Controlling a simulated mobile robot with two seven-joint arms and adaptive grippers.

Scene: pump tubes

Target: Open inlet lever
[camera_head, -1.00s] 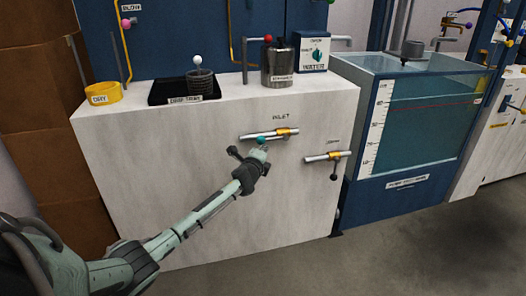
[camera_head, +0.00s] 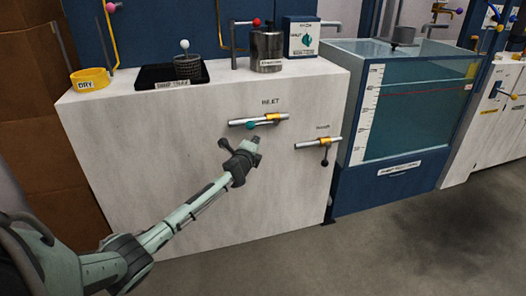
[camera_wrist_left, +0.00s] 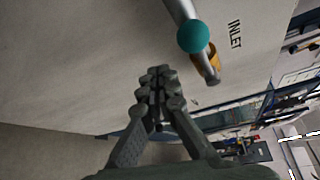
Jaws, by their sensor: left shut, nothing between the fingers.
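The inlet lever has a teal ball knob (camera_head: 250,125) beside a short silver pipe with a yellow valve body (camera_head: 272,117), under the "INLET" label on the white cabinet front. The knob lies left of the valve body, close to the pipe. The knob also shows large in the left wrist view (camera_wrist_left: 193,36), above and right of the fingertips. My left gripper (camera_head: 257,141) is shut and empty, just below the knob and apart from it. Its closed fingers show in the left wrist view (camera_wrist_left: 158,80). My right gripper is not in view.
A second pipe (camera_head: 309,145) with a black-knobbed lever (camera_head: 325,163) hanging down sits to the right and lower. A yellow ring (camera_head: 90,80), black tray (camera_head: 150,78) and steel pot (camera_head: 267,52) stand on top. A glass tank (camera_head: 410,100) is at right.

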